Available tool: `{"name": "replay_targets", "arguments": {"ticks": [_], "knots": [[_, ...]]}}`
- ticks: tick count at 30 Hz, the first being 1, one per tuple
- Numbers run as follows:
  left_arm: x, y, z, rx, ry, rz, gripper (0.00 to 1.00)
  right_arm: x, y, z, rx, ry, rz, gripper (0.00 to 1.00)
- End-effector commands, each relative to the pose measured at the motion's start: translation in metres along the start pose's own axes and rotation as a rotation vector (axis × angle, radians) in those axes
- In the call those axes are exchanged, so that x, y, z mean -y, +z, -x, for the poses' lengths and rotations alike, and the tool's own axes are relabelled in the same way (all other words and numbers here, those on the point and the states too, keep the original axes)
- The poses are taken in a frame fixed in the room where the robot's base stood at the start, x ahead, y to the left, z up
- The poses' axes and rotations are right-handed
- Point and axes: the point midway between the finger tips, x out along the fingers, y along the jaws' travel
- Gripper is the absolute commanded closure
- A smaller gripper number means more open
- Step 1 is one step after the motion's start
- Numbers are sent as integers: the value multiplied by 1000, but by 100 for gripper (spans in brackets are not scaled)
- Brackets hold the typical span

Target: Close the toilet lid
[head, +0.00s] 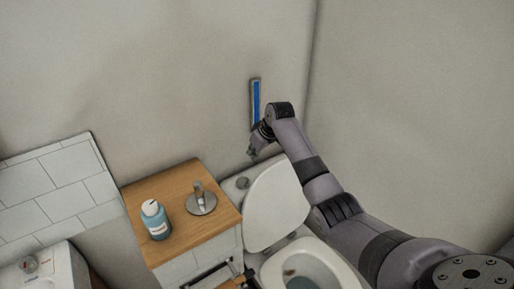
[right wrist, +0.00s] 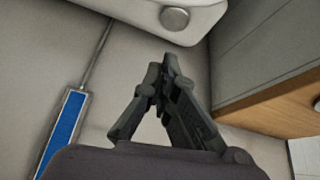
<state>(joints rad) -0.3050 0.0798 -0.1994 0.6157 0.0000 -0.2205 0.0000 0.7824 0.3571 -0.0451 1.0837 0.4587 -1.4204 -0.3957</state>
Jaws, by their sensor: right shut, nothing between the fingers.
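The white toilet lid (head: 277,205) stands raised in the head view, leaning back toward the tank. The toilet bowl (head: 318,262) is open below it, and the picture's lower edge cuts it off. My right arm reaches past the lid's right side. My right gripper (head: 252,152) is up by the wall, above and behind the lid's upper edge, and appears apart from it. In the right wrist view the right gripper (right wrist: 162,72) is shut and empty, its fingertips pointing toward the white tank (right wrist: 140,12) with its round button. My left gripper is not in view.
A blue strip in a frame (head: 256,98) is on the wall behind the gripper. Walls close off the back and right.

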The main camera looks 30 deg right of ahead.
Motion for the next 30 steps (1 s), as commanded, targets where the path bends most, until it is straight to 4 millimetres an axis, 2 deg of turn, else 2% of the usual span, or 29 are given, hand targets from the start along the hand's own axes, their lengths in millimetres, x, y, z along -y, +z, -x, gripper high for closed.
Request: {"name": "replay_targets", "arguments": {"ticks": [6,11,19,24,30], "knots": [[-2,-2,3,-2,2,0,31,1,0,-32,3,-2,-2,100],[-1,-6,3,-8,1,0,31,0,1,-50,3,-1,-1,100],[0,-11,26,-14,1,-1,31,0,26,-38,2,0,0,100],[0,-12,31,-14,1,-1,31,0,36,-36,1,1,0,100],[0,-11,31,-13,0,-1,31,0,39,-36,1,1,0,100]]}}
